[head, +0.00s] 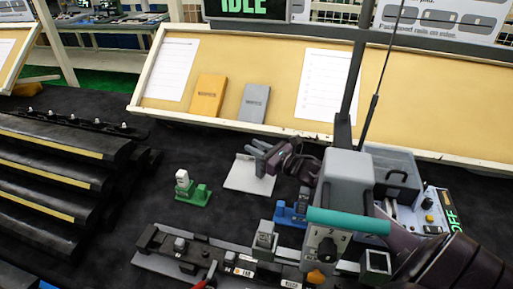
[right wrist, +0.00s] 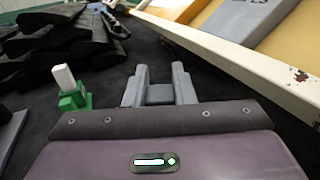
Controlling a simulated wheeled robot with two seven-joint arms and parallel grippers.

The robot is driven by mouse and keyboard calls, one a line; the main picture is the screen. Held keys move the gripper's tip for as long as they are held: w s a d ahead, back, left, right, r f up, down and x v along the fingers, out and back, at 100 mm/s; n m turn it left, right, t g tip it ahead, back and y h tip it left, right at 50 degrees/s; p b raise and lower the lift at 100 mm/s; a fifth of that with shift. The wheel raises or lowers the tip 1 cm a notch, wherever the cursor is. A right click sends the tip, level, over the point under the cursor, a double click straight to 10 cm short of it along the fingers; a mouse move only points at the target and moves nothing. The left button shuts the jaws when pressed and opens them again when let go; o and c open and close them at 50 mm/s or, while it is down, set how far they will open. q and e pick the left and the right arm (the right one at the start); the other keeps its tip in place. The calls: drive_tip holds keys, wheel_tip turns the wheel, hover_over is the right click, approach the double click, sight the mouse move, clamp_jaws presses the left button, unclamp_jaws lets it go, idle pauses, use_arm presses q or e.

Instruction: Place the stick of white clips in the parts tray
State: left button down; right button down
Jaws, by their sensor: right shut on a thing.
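My right gripper (head: 258,152) is over a flat white tray (head: 240,180), low and close to its surface. A green stand (head: 199,194) with an upright white block (head: 182,179) is left of the tray. My left gripper is not in view.
A blue fixture (head: 291,214) and a grey bin (head: 394,166) stand at the right. A long dark fixture (head: 165,262) lies in front, black stepped rails (head: 50,175) at the left. The tan board (head: 285,65) edges the back. Dark mat is clear around the green stand.

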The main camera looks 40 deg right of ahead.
drive_tip(key=shift+f, duration=0.35)
drive_tip(key=shift+f, duration=0.15)
drive_tip(key=c, duration=1.2)
unclamp_jaws()
